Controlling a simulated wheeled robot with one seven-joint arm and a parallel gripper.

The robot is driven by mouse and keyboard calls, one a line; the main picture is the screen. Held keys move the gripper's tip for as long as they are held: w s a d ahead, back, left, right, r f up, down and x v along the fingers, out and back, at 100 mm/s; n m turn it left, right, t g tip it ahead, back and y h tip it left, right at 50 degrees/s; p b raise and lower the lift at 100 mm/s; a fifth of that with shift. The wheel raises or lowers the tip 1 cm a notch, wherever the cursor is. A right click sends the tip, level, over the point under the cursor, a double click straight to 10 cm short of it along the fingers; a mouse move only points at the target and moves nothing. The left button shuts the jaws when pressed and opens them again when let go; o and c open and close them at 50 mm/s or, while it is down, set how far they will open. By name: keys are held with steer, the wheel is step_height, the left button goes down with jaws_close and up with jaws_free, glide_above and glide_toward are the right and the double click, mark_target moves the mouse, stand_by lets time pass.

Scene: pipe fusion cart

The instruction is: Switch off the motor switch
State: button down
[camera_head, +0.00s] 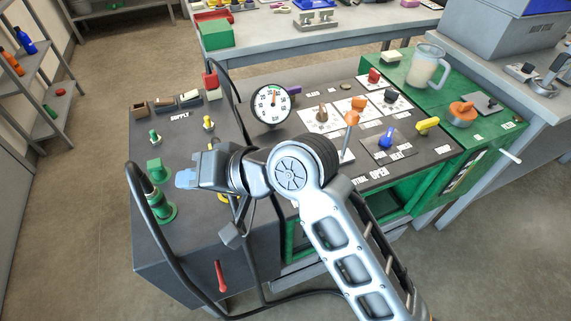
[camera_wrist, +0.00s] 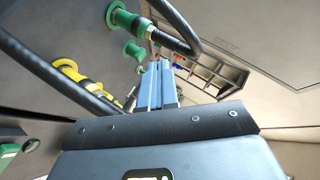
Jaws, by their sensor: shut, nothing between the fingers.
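My gripper (camera_head: 186,179) is shut and empty, its blue fingers held over the left part of the dark cart top (camera_head: 188,240). The fingers also show pressed together in the wrist view (camera_wrist: 158,84). No label I can read marks the motor switch. The gripper is apart from all of these.
A green hose coupling (camera_head: 158,205) stands close to the gripper; it also shows in the wrist view (camera_wrist: 124,19). A yellow coupling (camera_wrist: 80,74) is nearby. A black hose (camera_head: 150,222) loops past. A round gauge (camera_head: 272,105) and an orange-topped lever (camera_head: 351,119) stand up behind my arm.

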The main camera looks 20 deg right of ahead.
steer(key=w+d+r+n+g+h+b, duration=0.1)
steer(key=w+d+g+h, duration=0.2)
steer(key=d, duration=0.6)
steer(key=w+d+r+g+h+b, duration=0.1)
steer(key=w+d+r+g+h, duration=0.1)
steer(key=d+h, duration=0.4)
steer(key=w+d+g, duration=0.1)
steer(key=d+g, duration=0.1)
steer(key=d, duration=0.2)
steer(key=shift+d+r+n+h, duration=0.2)
steer(key=shift+r+n+h, duration=0.1)
steer(key=shift+n+h, duration=0.1)
steer(key=shift+w, duration=0.1)
steer(key=f, duration=1.4)
steer(key=shift+a, duration=0.2)
